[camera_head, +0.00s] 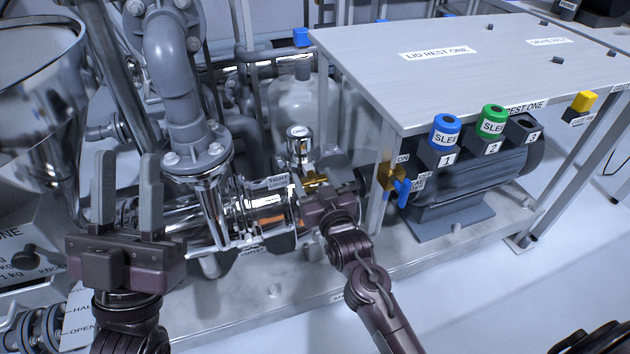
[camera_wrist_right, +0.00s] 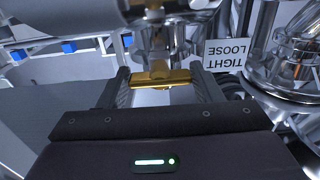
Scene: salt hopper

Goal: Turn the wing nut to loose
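The brass wing nut (camera_head: 315,181) sits at the pump fitting below a small round gauge-like cap, beside a "TIGHT / LOOSE" label (camera_head: 278,182). In the right wrist view the wing nut (camera_wrist_right: 162,78) lies crosswise between my two right fingers, and the label (camera_wrist_right: 228,53) appears upside down to its right. My right gripper (camera_wrist_right: 162,88) is spread wide around the wing nut, one finger near each end; I cannot tell whether they touch it. In the head view its fingers are mostly hidden. My left gripper (camera_head: 127,158) is open, empty and upright at the left.
A steel hopper (camera_head: 40,90) and thick grey pipe (camera_head: 175,80) stand at the left. A shiny horizontal pipe (camera_head: 255,217) runs beside my right gripper. A grey table (camera_head: 440,80) with blue and green sleeves overhangs a dark motor (camera_head: 470,165). A blue-handled brass valve (camera_head: 402,188) is close by.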

